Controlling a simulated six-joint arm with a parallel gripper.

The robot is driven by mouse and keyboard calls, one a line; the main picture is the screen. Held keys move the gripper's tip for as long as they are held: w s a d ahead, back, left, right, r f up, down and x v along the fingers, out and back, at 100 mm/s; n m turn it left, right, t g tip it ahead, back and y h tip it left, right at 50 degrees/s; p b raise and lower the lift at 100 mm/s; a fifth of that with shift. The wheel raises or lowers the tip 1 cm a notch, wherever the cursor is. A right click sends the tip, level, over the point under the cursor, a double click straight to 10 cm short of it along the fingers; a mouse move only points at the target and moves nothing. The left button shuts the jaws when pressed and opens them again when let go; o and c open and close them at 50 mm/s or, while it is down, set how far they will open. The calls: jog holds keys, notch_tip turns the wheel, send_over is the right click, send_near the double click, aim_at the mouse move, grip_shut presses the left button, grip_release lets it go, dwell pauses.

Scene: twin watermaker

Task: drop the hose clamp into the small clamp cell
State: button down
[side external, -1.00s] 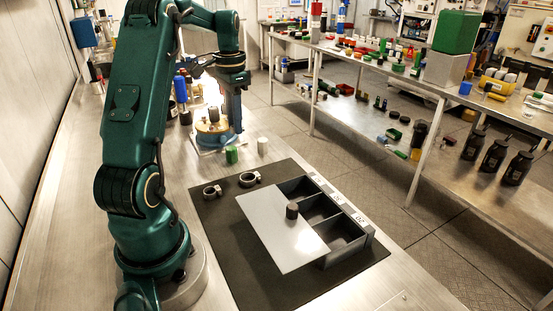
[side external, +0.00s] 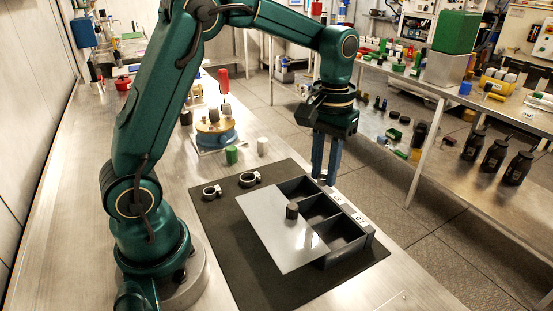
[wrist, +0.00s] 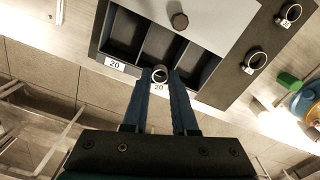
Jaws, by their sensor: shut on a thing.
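My gripper (side external: 324,181) points down above the far right side of the dark tray (side external: 372,240). Its blue fingers (wrist: 160,80) are shut on a small ring-shaped hose clamp (wrist: 159,70), seen in the wrist view at the fingertips. The tray has three open-topped cells: left (wrist: 124,32), middle (wrist: 162,44) and right (wrist: 196,66), as the wrist view shows them. The clamp appears in front of the label edge near the middle cell.
A grey plate (side external: 285,245) with a dark knob (side external: 292,211) partly covers the tray. Two larger ring clamps, left (side external: 211,191) and right (side external: 249,179), lie on the dark mat (side external: 225,225). Green (side external: 231,155) and white (side external: 263,147) cylinders stand behind it.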

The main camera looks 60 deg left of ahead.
jog(key=s+d+m, duration=0.2)
jog(key=d+m, duration=0.1)
jog(key=d, duration=0.6)
jog(key=shift+a+f, duration=0.15)
jog(key=shift+f, duration=2.7)
jog(key=c, duration=0.6)
grip_release()
jog(key=shift+r, duration=0.1)
